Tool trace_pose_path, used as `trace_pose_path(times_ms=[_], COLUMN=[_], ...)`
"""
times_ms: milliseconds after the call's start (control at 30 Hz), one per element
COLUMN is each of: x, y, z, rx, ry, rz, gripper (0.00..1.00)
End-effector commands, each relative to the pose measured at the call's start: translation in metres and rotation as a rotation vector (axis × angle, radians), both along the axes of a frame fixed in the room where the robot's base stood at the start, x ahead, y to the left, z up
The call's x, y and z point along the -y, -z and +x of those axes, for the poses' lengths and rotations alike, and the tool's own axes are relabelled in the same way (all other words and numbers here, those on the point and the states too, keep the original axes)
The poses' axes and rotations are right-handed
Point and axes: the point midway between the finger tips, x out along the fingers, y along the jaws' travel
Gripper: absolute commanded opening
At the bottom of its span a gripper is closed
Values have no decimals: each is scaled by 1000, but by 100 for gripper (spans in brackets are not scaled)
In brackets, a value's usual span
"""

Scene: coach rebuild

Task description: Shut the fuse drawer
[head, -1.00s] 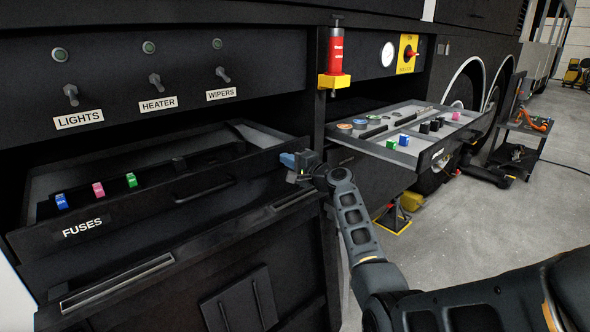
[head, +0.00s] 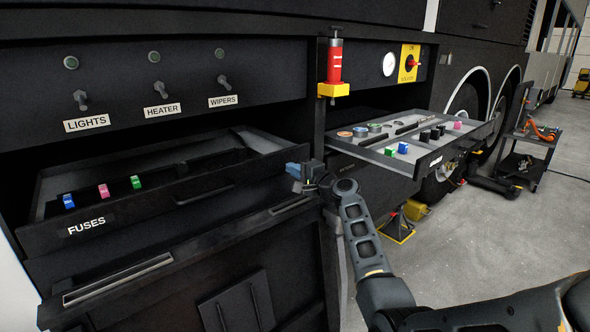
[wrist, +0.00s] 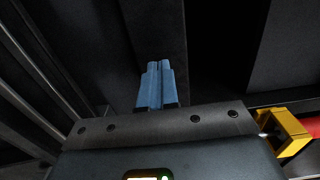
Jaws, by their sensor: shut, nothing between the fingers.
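The fuse drawer (head: 150,212) is a black drawer labelled FUSES, standing pulled out at the left in the head view. A blue, a pink and a green fuse (head: 136,182) stand in its left part. Its dark handle (head: 205,194) is on the front face. My gripper (head: 292,170) is at the right end of the drawer front, its blue fingers pointing left; I cannot tell whether they touch it. In the wrist view the blue fingers (wrist: 155,85) lie side by side, closed with nothing between them, before a dark panel.
A second drawer (head: 425,163) with coloured pieces stands open to the right of my gripper. Above are toggle switches (head: 160,88) and a red cylinder on a yellow bracket (head: 333,90). A tool cart (head: 530,150) stands at the far right.

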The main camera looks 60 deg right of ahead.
Motion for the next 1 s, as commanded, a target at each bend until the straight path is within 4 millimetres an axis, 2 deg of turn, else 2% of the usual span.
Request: trace_pose_path(times_ms=[267, 633, 800, 1000], x=[-8, -23, -27, -27], y=[1, 1, 0, 0], z=[-32, -85, -97, -99], rx=[-1, -1, 0, -1], ry=[2, 1, 2, 2], rz=[0, 1, 0, 1], gripper=[0, 0, 0, 0])
